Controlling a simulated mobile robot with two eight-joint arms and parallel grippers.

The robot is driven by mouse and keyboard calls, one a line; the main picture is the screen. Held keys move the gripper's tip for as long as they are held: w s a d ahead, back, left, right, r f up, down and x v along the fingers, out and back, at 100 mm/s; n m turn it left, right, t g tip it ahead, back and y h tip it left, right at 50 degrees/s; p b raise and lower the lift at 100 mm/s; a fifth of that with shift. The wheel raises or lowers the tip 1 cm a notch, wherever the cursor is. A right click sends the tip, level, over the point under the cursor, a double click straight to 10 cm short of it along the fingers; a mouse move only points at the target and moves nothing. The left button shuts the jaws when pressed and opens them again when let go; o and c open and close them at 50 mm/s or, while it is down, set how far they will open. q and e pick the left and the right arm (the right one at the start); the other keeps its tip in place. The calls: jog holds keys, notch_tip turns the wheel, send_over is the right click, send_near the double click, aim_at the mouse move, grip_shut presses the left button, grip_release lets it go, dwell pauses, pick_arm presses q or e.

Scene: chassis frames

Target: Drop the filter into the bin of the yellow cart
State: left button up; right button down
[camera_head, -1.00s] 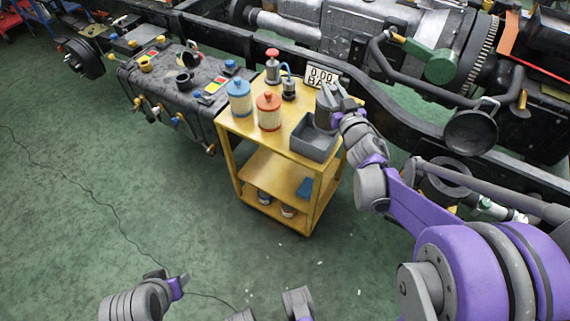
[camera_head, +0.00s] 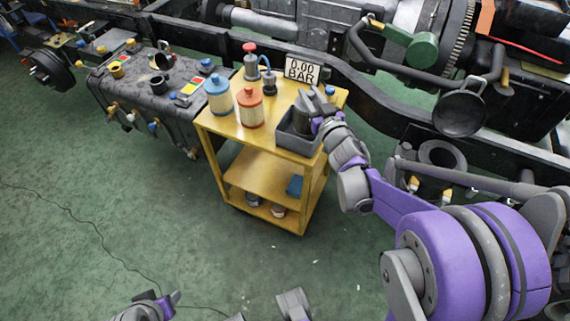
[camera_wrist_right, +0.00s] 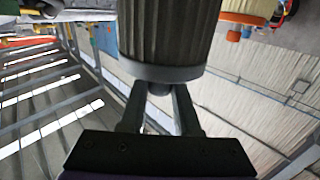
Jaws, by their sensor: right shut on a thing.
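The dark grey filter (camera_head: 303,112) is a pleated cylinder, large in the right wrist view (camera_wrist_right: 165,35). My right gripper (camera_head: 322,100) is shut on its end; two fingers show in the wrist view (camera_wrist_right: 159,105). The grey bin (camera_head: 297,141) sits at the front right of the top of the yellow cart (camera_head: 229,125). The filter is tilted, with its lower part within the bin's outline and hidden by the wall. I cannot tell if it touches the floor. My left gripper (camera_head: 166,299) is at the bottom edge, away from the cart; its jaws are unclear.
The chassis frame (camera_head: 385,105) runs behind. Green floor (camera_head: 110,220) is open at front left.

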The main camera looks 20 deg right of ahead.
jog(key=c, duration=0.5)
grip_release()
jog(key=shift+c, duration=0.2)
jog(key=s+p, duration=0.1)
jog(key=s, duration=0.9)
jog(key=shift+s+a, duration=0.4)
jog(key=shift+a, duration=0.05)
jog(key=shift+r+h, duration=0.1)
jog(key=shift+h, duration=0.2)
